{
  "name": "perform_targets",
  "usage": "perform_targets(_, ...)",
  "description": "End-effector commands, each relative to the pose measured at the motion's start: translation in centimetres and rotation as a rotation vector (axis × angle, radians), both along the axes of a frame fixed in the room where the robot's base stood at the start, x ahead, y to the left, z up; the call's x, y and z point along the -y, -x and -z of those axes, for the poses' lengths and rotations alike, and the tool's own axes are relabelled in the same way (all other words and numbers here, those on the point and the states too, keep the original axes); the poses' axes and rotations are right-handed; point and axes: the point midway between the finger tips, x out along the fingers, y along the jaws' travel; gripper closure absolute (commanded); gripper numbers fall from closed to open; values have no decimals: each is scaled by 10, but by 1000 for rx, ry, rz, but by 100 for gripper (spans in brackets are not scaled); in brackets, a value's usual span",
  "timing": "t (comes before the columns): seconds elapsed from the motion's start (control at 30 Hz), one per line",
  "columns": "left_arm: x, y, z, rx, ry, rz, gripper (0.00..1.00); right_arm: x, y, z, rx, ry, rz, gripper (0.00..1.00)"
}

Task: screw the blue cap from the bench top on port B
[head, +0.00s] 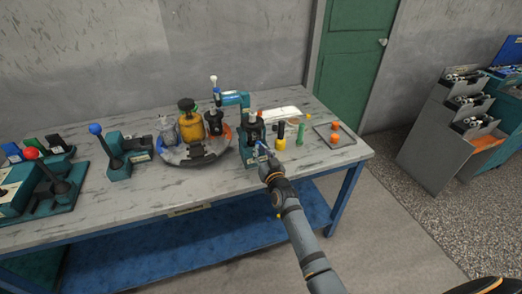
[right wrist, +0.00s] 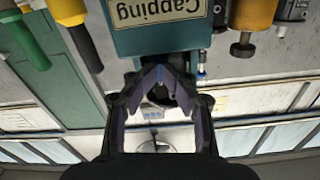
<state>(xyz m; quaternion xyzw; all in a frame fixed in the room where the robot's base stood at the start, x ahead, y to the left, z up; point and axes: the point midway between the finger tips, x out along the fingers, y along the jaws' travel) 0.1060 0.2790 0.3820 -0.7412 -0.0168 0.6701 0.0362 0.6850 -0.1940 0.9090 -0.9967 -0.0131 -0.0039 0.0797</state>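My right gripper (head: 265,158) is at the front of a teal block marked "Capping" (right wrist: 165,12), which also shows in the head view (head: 251,150). In the right wrist view the fingertips of the right gripper (right wrist: 164,76) come together around a small, dark bluish piece. The blue cap (head: 262,145) shows as a small blue patch at these fingertips, mostly hidden by them. I cannot tell whether it touches a port, and no port B marking is readable. My left gripper is not in view.
A yellow-and-black tool (head: 281,135) and a green-handled tool (head: 301,132) stand right of the block. A round base with a yellow canister (head: 191,126) stands left. The bench's front edge lies below the gripper.

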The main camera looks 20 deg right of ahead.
Motion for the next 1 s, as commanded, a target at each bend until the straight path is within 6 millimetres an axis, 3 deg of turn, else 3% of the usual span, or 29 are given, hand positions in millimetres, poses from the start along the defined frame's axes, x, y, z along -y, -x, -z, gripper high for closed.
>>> perform_targets(0.07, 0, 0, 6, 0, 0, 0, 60, 0, 0, 3, 2, 61, 0, 68)
perform_targets(0.27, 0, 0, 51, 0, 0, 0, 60, 1, 0, 9, 16, 542, 2, 68)
perform_targets(0.43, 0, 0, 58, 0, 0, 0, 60, 2, 0, 2, 18, 841, 0, 68)
perform_targets(1.0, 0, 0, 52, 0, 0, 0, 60, -1, 0, -4, 18, 897, -1, 68)
